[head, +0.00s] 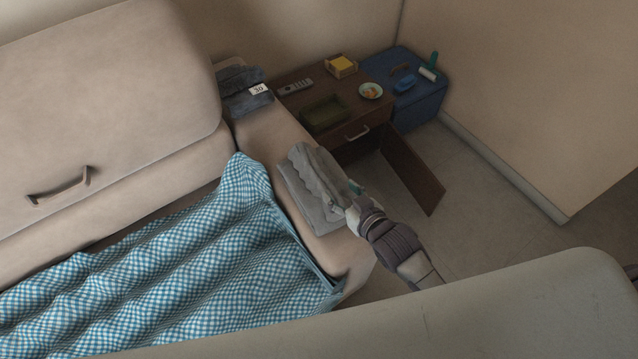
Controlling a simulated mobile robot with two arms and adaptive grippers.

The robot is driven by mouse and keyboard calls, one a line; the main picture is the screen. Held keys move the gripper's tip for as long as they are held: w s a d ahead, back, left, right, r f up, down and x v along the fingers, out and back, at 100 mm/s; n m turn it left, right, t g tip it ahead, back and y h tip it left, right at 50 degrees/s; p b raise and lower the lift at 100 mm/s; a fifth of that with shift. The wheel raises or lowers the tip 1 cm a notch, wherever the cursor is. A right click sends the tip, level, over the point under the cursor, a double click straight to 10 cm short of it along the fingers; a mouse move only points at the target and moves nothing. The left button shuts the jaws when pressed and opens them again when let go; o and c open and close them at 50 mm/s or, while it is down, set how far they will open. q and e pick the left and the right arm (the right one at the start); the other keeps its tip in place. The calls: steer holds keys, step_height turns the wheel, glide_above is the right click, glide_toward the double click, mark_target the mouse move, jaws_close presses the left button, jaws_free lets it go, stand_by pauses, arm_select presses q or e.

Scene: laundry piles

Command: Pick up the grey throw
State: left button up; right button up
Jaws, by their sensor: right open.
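The grey throw (308,188) lies folded in a soft stack near the end of the beige couch-like surface (265,135). My right gripper (351,200) is at the right edge of the throw, with its fingertips close against it. The gripper is open. Whether the fingers touch the cloth or reach around an edge of it, I cannot tell. My left gripper is not in view.
A blue-and-white checked cloth (190,270) spreads left of the throw. Folded dark blue jeans (240,90) with a "30" tag lie behind. A brown cabinet (345,95) bears small items, its door (412,170) open. A blue box (415,100) stands beside it.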

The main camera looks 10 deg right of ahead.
mark_target(321, 176)
steer(key=x, duration=0.9)
steer(key=shift+s+a, duration=0.1)
steer(key=shift+a, duration=0.2)
steer(key=shift+c, duration=0.3)
jaws_close()
steer(key=shift+r, duration=0.1)
